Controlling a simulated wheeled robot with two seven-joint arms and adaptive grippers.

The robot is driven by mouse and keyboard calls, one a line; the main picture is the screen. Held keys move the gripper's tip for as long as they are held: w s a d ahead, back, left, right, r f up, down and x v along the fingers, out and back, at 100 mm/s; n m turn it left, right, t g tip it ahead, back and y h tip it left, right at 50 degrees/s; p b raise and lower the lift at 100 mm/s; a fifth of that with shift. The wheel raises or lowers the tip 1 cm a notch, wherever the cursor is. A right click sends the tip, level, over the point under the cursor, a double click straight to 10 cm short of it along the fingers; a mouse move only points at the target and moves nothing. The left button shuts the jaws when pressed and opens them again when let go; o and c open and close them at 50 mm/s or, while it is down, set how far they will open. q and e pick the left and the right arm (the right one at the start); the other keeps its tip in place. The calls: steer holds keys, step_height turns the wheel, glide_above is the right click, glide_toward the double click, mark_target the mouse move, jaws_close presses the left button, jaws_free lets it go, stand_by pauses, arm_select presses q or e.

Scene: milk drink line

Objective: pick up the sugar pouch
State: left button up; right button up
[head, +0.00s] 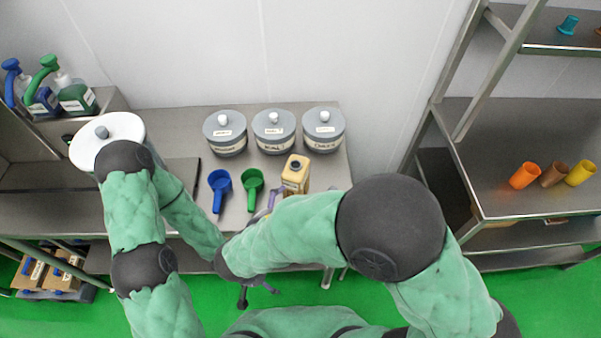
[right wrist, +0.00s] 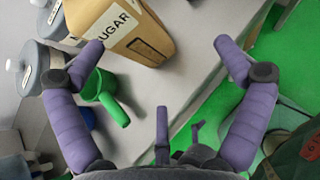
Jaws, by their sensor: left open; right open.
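In the head view my right forearm mostly hides that gripper. My left gripper (head: 260,295) is open and empty, low in front of the table, partly covered by my arms.
A green scoop (head: 252,186) and a blue scoop (head: 219,187) lie left of the pouch. Grey lidded jars (head: 273,131) stand behind it. A white jar (head: 105,138) and pump bottles (head: 75,95) are at the left. A shelf (head: 500,150) with cups stands right.

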mark_target(285, 183)
steer(key=r+t, duration=0.1)
steer(key=w+a+r+n, duration=0.1)
steer(key=r, duration=0.1)
steer(key=a+r+t, duration=0.1)
steer(key=shift+w+a+r+t, duration=0.15)
steer(key=shift+w+r+t, duration=0.15)
steer(key=shift+w+r, duration=0.1)
steer(key=b+x, duration=0.1)
steer(key=x, duration=0.4)
steer(key=shift+b, duration=0.35)
steer(key=b+x, duration=0.2)
steer(key=x, duration=0.2)
steer(key=shift+w, duration=0.25)
steer(key=shift+w+d+f, duration=0.1)
steer(key=shift+w+d, duration=0.15)
steer(key=shift+w, duration=0.1)
arm_select(q)
steer(key=f, duration=0.2)
steer(key=w+f, duration=0.1)
steer(key=shift+d+f, duration=0.15)
steer(key=shift+f, duration=0.2)
arm_select(e)
steer(key=c, duration=1.6)
